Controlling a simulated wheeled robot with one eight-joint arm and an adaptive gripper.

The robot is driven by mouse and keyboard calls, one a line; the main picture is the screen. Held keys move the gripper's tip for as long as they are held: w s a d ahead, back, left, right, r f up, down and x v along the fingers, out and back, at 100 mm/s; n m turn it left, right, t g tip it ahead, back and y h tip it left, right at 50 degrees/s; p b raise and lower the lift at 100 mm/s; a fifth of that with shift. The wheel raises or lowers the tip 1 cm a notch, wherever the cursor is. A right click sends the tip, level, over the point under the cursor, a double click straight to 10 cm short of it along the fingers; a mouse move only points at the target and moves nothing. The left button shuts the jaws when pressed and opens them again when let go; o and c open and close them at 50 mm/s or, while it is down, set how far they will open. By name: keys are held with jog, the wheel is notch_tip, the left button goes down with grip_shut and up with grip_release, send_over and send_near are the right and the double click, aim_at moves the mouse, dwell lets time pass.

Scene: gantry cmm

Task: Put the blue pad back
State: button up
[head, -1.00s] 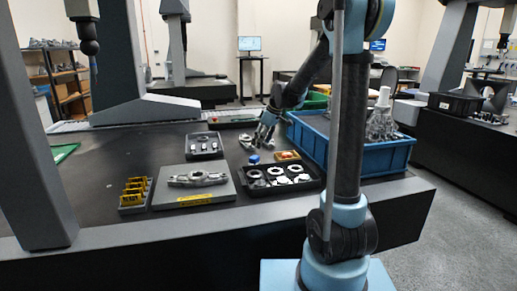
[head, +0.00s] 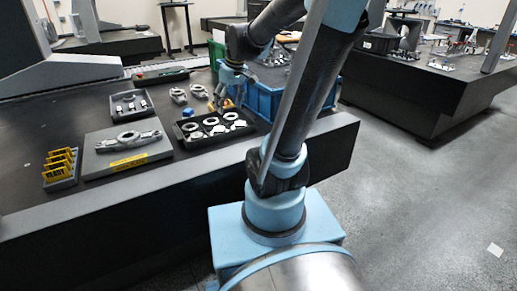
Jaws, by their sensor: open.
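My gripper (head: 230,98) is open and points down over the dark table, just behind the black tray of metal rings (head: 188,140).
A blue bin (head: 262,103) stands right of the gripper, partly behind my arm. A grey plate with a metal part (head: 98,165), yellow blocks (head: 61,163) and another black tray (head: 130,105) lie to the left. Two metal parts (head: 178,95) lie behind. The table's front strip is clear.

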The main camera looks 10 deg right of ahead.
jog(key=s+d+f+m+h, duration=0.1)
jog(key=s+d+f+m, duration=0.2)
jog(key=s, duration=0.6)
jog(key=s+d+f+m+h, duration=0.1)
jog(key=s+d+f+m, duration=0.2)
jog(key=s+f, duration=0.4)
jog(key=shift+s+d, duration=0.7)
jog(key=shift+s, duration=0.3)
